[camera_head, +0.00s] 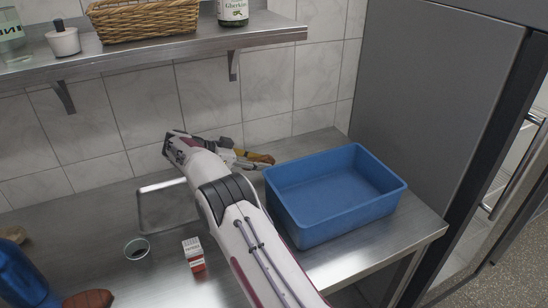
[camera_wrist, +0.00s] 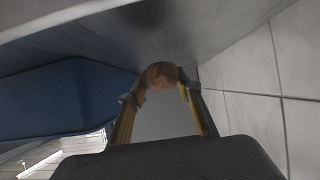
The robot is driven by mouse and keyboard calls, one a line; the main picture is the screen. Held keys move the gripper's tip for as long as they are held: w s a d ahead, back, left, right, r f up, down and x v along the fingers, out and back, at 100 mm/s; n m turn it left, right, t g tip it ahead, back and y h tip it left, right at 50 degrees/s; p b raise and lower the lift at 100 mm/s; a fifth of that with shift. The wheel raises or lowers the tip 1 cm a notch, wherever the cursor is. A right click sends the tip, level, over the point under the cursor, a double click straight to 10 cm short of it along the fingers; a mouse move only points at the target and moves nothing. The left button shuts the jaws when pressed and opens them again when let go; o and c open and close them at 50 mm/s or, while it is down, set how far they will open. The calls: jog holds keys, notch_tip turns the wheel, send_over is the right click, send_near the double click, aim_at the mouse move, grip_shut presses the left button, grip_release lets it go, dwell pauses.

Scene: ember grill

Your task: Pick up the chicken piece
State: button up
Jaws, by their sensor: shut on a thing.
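The chicken piece (camera_head: 262,158) is golden brown and shows at the end of my gripper, near the back wall and just left of the blue crate's back corner. In the wrist view the chicken piece (camera_wrist: 160,74) is a rounded brown end between the two fingertips. My gripper (camera_wrist: 160,92) is shut on it, with a finger on each side. In the head view my gripper (camera_head: 246,158) is partly hidden by my own arm. The view does not clearly show whether the piece clears the counter.
A blue crate (camera_head: 335,210), empty where visible, stands right of my gripper. A shallow metal tray (camera_head: 160,186) lies to the left, partly behind my arm. A small cup (camera_head: 137,248) and carton (camera_head: 193,254) stand in front. A shelf (camera_head: 150,47) overhangs the counter.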

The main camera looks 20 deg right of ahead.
jog(key=shift+a, duration=1.6)
